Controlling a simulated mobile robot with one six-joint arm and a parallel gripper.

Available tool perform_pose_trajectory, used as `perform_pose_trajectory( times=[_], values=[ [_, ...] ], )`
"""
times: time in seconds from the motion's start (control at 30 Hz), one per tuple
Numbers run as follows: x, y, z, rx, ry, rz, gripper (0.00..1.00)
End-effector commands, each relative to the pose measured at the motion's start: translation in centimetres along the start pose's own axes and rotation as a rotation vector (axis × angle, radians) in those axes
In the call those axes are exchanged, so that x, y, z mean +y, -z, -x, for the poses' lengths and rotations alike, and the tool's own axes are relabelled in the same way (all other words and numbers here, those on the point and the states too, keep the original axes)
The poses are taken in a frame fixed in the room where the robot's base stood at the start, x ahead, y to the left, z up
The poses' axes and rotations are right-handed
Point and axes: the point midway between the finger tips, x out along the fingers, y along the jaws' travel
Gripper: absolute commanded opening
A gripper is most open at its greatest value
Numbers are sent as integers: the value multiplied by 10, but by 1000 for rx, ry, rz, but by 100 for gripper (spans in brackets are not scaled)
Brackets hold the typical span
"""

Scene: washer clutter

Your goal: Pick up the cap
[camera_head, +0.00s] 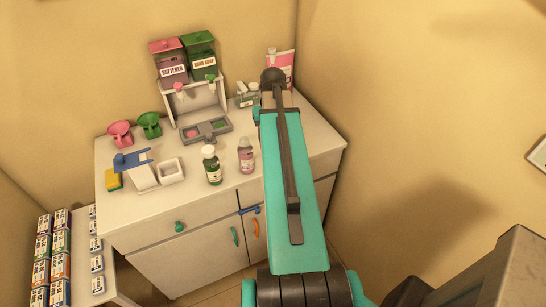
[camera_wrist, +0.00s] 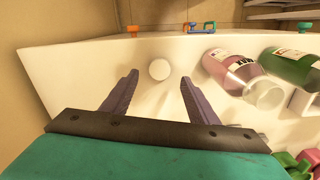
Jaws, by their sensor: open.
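A small round white cap (camera_wrist: 159,69) lies on the white counter in the wrist view. My gripper (camera_wrist: 159,78) is open and empty, its two dark fingers apart, with the cap centred between and slightly beyond the tips in the picture. I cannot tell how high the fingers are above the counter. In the head view the cap does not show and my arm covers part of the counter. A pink bottle (camera_wrist: 232,70) with an uncovered clear neck is right of the cap; it also stands in the head view (camera_head: 246,157).
A green bottle (camera_head: 213,168) stands beside the pink one. Soap dispensers (camera_head: 190,75), pink (camera_head: 120,133) and green (camera_head: 150,125) scoops, a blue-topped white stand (camera_head: 138,172), a white dish (camera_head: 170,169) and a yellow sponge (camera_head: 113,181) occupy the counter.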

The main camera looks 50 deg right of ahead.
Motion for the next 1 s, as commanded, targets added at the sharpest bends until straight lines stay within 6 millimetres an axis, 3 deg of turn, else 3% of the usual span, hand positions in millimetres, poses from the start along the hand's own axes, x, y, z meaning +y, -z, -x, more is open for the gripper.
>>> perform_pose_trajectory(
  times=[0.27, 0.8, 1.0],
  values=[
    [0, 0, -5, 0, 0, -1, 54],
    [1, 0, -47, -1, 0, -2, 54],
    [1, 0, -53, -1, 0, -2, 54]
  ],
)
